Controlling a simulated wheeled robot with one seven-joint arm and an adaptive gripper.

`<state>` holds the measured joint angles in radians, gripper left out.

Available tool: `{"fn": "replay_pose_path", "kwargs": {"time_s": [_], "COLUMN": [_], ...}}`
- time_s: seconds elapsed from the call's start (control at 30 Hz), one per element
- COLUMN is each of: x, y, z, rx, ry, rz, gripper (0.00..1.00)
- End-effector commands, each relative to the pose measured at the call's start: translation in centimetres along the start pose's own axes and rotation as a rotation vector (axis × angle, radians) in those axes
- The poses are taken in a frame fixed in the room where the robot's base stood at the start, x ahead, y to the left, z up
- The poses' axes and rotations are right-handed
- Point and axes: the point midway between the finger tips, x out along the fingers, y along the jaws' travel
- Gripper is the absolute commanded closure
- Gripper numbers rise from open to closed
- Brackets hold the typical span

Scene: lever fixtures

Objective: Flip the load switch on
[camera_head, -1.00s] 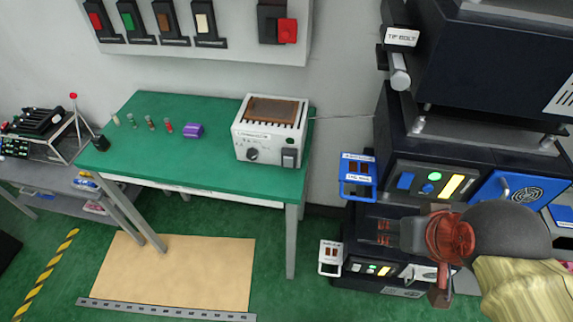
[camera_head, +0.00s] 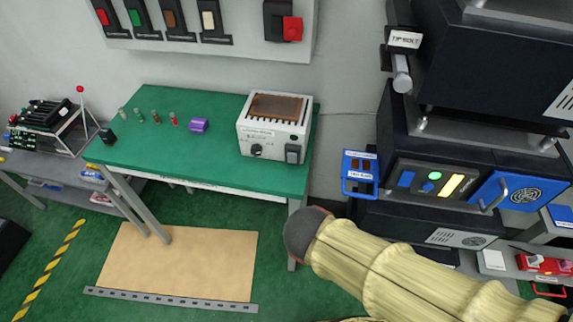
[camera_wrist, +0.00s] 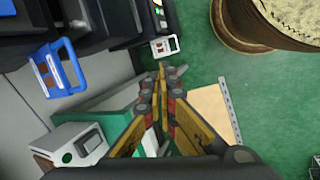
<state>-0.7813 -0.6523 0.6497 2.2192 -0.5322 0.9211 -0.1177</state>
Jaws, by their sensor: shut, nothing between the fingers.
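No label reading "load switch" is legible, so I cannot tell which switch it is. A white box (camera_head: 273,133) with a brown vented top stands on the green table; its front has a dark knob (camera_head: 256,150) and a dark rocker switch (camera_head: 292,153). A wall panel (camera_head: 245,48) carries several coloured switches and a red-and-black one (camera_head: 284,24). My gripper (camera_wrist: 161,72) is shut and empty in the wrist view, with the white box (camera_wrist: 75,146) below left of its fingers. In the head view my arm hides the gripper, in front of the table's right end.
Dark equipment (camera_head: 445,140) is stacked on the right, with a blue handled frame (camera_head: 359,174) on its left side. A tan mat (camera_head: 180,262) covers the floor in front.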

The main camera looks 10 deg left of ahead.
Motion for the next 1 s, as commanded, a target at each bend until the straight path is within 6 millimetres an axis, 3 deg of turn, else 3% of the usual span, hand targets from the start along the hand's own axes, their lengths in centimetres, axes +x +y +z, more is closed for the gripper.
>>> {"fn": "replay_pose_path", "kwargs": {"time_s": [0.2, 0.5, 0.6, 0.73, 1.0], "x": [2.7, 4.1, 3.5, 1.3, 0.8], "y": [0.6, 2.9, 4.2, 5.9, 6.2], "z": [-5.0, -13.4, -15.6, -18.1, -18.4], "rx": [-0.571, -1.243, -1.388, -1.517, -1.615], "ry": [-0.081, -0.212, -0.261, -0.312, -0.364], "rz": [0.232, 0.588, 0.688, 0.8, 0.822], "gripper": [1.0, 1.0, 1.0, 1.0, 1.0]}}
